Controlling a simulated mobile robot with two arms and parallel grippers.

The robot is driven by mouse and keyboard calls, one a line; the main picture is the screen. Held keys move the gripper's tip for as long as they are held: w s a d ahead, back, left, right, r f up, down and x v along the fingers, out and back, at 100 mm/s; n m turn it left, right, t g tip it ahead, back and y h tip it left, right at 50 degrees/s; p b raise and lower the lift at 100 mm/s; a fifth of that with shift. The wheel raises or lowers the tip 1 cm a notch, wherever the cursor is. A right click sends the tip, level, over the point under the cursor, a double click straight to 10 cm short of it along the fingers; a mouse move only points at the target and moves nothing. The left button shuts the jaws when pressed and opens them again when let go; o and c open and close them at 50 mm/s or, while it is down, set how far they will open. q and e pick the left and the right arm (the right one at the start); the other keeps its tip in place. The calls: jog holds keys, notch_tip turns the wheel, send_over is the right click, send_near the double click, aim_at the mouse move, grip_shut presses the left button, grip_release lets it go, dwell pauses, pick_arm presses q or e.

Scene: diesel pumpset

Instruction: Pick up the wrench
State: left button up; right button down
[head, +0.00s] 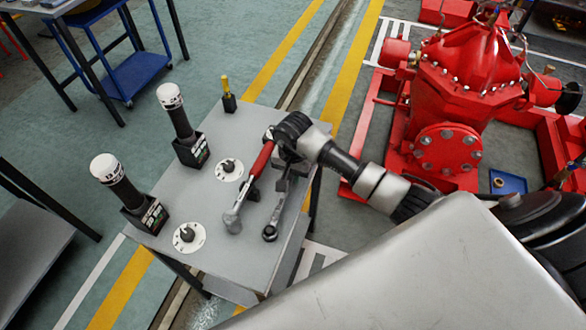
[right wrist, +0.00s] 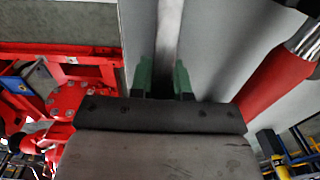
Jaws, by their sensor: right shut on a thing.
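The wrench (head: 275,217) is a grey metal bar with a dark ring end, lying along the right side of the grey table (head: 190,240). My right gripper (head: 285,178) comes in from the right and is shut on its shaft. In the right wrist view the grey shaft (right wrist: 170,30) runs between the green fingertips (right wrist: 164,80). The wrench's far end is hidden by my gripper in the head view. I cannot tell whether it is touching the table. My left gripper is not in view.
A red-handled tool (head: 262,160) lies close beside the wrench on the left; its handle also shows in the right wrist view (right wrist: 275,75). Two white-topped black tools (head: 181,124) (head: 122,190) stand in holders on the table. A red pump (head: 465,85) stands beyond, right.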

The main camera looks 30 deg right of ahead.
dwell(0.4)
jog(key=shift+r, duration=0.5)
notch_tip(320, 180, up, 2)
jog(key=shift+w+r+b, duration=0.1)
jog(key=shift+r+b, duration=0.15)
jog(key=shift+b, duration=0.25)
jog(key=s+d+r+b, duration=0.2)
jog(key=s+d+r, duration=0.5)
jog(key=d, duration=0.2)
jog(key=shift+s+r, duration=0.25)
jog(key=shift+r, duration=0.05)
jog(key=c, duration=1.6)
grip_release()
grip_shut()
